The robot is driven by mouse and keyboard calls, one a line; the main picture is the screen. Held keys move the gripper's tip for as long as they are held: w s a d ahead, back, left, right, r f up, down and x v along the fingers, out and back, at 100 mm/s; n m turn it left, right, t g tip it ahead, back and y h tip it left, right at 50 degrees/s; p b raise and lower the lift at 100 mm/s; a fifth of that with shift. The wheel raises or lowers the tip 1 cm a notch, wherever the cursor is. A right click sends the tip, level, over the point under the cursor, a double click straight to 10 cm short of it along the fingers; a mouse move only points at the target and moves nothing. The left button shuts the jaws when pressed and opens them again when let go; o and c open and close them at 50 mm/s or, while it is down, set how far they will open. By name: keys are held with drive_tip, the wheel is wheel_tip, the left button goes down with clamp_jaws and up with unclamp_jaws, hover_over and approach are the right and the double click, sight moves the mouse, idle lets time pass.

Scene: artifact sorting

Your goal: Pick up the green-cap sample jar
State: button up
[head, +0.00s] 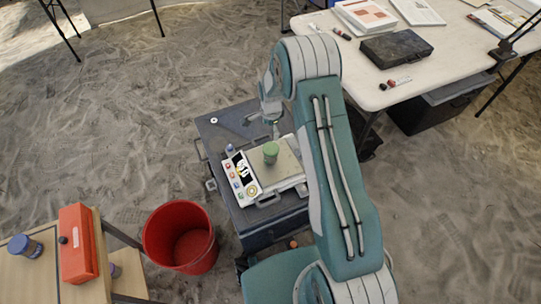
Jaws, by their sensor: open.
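The green-cap sample jar (270,153) stands upright on the plate of a weighing scale (284,178). The scale sits on a dark case (222,133) on the sandy ground. My gripper (274,128) is open, just behind and above the jar, and appears apart from it. The gripper is small in this view and partly hidden by my arm. A small blue-capped item (230,149) stands at the left edge of the scale.
A red bucket (181,236) stands on the sand at lower left. A wooden table (30,280) holds a red box (77,243) and a blue-lidded jar (25,247). A white table (450,50) with a black case (396,48) is at upper right. Open sand lies at left.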

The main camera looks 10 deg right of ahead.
sight(271, 148)
drive_tip(key=shift+m, duration=0.4)
wheel_tip(271, 148, down, 4)
wheel_tip(271, 148, down, 10)
drive_tip(key=shift+f, duration=0.25)
